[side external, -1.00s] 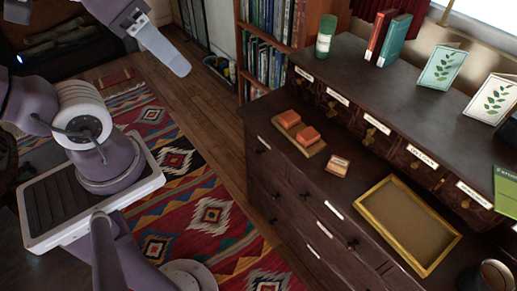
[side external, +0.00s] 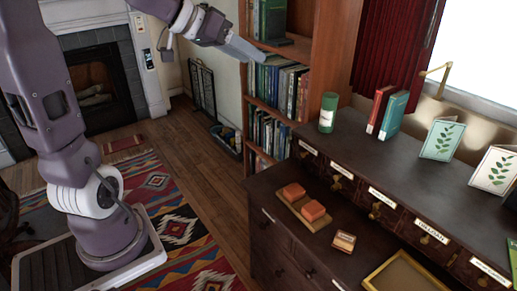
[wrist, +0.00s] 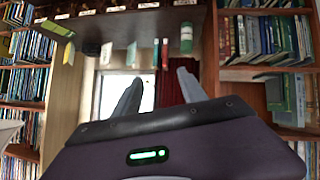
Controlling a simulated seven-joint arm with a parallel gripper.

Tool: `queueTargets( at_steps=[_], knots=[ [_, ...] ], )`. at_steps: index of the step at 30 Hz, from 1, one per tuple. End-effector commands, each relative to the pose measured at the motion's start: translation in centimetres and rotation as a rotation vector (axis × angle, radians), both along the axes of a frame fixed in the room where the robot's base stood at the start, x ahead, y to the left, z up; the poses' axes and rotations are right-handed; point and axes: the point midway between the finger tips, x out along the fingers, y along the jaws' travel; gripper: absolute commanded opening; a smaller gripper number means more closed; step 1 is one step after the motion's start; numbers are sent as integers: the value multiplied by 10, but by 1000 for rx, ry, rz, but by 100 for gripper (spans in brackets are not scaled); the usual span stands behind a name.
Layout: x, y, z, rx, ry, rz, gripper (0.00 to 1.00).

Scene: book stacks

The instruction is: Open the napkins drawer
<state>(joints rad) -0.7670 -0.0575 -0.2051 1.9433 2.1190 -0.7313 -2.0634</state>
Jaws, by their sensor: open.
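A dark wooden cabinet (side external: 345,133) stands at the right in the side external view, with a row of small labelled drawers (side external: 383,210) along its raised back part. A lower dresser in front has more drawers (side external: 285,245) with white labels. The label words are too small for me to read surely, so I cannot tell which drawer is for napkins. The visible drawers look shut. My gripper (side external: 240,50) is high up by the bookcase, left of the cabinet and well away from the drawers. In the wrist view its two fingers (wrist: 160,90) are spread and empty.
A bookcase (side external: 310,75) stands behind my gripper. On the cabinet top are a green cylinder (side external: 328,112), upright books (side external: 394,115) and leaf cards (side external: 442,139). Orange blocks on a board (side external: 305,207) and a gold-framed tray (side external: 372,283) lie on the lower top.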

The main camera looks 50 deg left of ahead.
Motion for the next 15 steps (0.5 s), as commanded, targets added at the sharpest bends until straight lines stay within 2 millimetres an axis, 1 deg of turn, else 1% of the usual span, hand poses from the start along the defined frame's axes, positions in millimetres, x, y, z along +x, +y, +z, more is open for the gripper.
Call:
queueTargets(
  at_steps=[1, 2, 3, 6, 9, 15],
  knots=[
    [-10, 5, -15, -43, 81, -8, 49],
    [-19, 8, -24, -70, 136, -13, 49],
    [-24, 8, -41, -93, 174, -15, 49],
    [-24, 7, -83, -93, 168, -13, 49],
    [-24, 6, -118, -93, 166, -14, 49],
    [-24, 6, -179, -95, 166, -10, 49]
  ],
)
